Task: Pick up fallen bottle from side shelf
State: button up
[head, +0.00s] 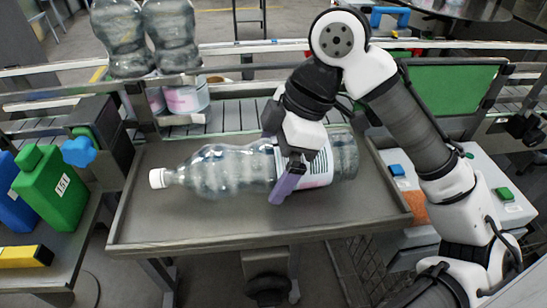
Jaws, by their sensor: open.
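A large clear bottle (225,172) with a white cap and a pale printed label lies on its side on the grey side shelf (200,226). Its cap points left and its base right. My gripper (285,188) is over the bottle's label area, reaching down from above. One purplish finger shows in front of the bottle's near side. The other finger and the far side of the bottle are hidden. The gripper is open, and I cannot tell whether it touches the bottle.
Upright bottles (170,38) stand on the conveyor behind the shelf at the upper left. A green container (52,188) and a yellow box (25,256) are on a table at the left. A grey cabinet with buttons (480,185) stands at the right. The shelf's raised rim surrounds the bottle.

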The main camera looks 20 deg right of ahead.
jog(key=shift+a+f, duration=0.1)
jog(key=shift+f, duration=0.05)
jog(key=c, duration=2)
